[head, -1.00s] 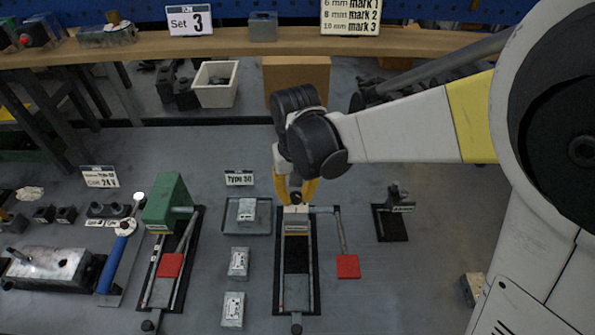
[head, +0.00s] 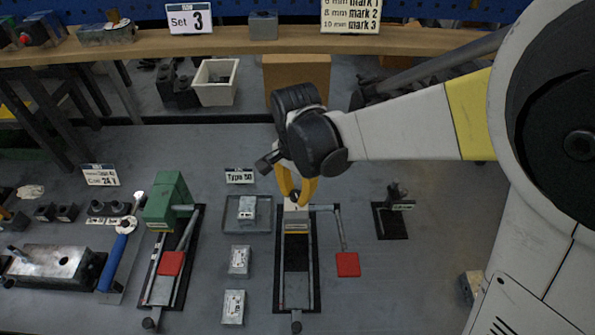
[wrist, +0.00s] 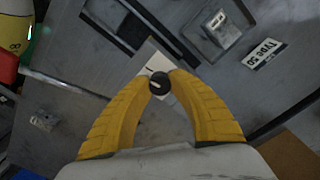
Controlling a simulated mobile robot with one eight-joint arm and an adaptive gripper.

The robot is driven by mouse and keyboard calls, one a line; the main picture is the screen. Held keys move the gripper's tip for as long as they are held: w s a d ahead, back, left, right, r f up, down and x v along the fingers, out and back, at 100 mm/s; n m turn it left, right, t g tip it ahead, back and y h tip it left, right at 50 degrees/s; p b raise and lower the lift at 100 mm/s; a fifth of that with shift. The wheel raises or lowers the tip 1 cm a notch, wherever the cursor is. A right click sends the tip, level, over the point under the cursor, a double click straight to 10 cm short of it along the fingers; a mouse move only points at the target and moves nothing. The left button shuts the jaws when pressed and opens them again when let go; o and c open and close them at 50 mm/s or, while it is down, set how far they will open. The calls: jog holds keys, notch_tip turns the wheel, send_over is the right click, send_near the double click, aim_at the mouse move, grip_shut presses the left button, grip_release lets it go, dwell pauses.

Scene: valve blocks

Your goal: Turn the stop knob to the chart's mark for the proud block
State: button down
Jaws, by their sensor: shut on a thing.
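My gripper (head: 295,194) has its yellow fingers shut on the small black stop knob (wrist: 159,86), at the far end of the middle fixture (head: 297,262). A light line shows on the knob top, and a white plate with a dark mark lies beside it in the wrist view. The chart (head: 350,16) on the shelf pairs 6, 8 and 10 mm with marks 1, 2 and 3; its top is cut off. Grey blocks stand left of the fixture: one on a tray (head: 247,209), two nearer (head: 239,260) (head: 233,307). I cannot tell which block is proud.
A "Set 3" sign (head: 189,19) stands on the shelf, and a "Type 50" sign (head: 240,176) behind the tray. A red pad (head: 347,265) on an arm lies right of the fixture. A green-headed fixture (head: 170,200) stands left. A small black stand (head: 392,215) is at right.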

aim_at(296, 194)
jog(key=shift+m, duration=0.6)
jog(key=c, duration=1.2)
grip_release()
jog(key=shift+o, duration=0.2)
notch_tip(296, 194, up, 12)
